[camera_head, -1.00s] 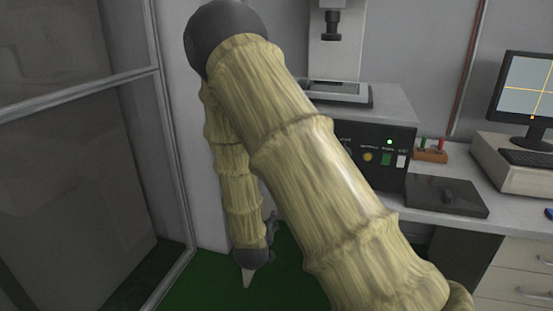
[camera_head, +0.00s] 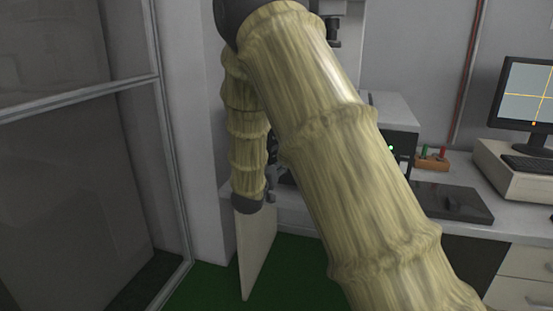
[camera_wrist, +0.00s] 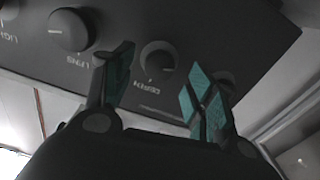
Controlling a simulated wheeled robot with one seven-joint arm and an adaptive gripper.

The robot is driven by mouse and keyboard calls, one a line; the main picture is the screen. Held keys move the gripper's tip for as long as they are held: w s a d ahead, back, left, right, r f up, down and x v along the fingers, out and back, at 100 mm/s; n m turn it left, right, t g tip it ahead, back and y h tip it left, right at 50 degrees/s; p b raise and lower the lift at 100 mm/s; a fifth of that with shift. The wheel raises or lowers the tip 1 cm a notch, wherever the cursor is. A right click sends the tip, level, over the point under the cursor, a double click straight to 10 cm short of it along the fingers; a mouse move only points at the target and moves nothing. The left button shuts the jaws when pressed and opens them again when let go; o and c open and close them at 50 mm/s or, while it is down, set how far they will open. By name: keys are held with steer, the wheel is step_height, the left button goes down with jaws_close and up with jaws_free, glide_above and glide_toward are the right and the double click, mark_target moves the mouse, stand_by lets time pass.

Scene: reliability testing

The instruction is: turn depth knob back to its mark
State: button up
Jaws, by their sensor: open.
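In the wrist view, a dark round knob (camera_wrist: 158,58) sits on the dark control panel (camera_wrist: 205,25), with an upside-down label beside it that seems to read DEPTH. My gripper (camera_wrist: 161,66) is open, its teal-padded fingers on either side of this knob in the picture. I cannot tell whether they touch it. A mark on the knob is too small to make out. Another knob (camera_wrist: 72,28) is to the left of the fingers. In the head view my arm hides the panel front and most of the gripper.
In the head view, a bench (camera_head: 460,226) bears a dark flat pad (camera_head: 452,201), a small wooden rack (camera_head: 432,160) and a monitor (camera_head: 527,92). A glass-panelled enclosure (camera_head: 75,170) stands at the left. Green floor (camera_head: 300,270) shows below my arm.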

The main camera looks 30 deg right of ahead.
steer(key=shift+x, duration=2.2)
steer(key=c, duration=1)
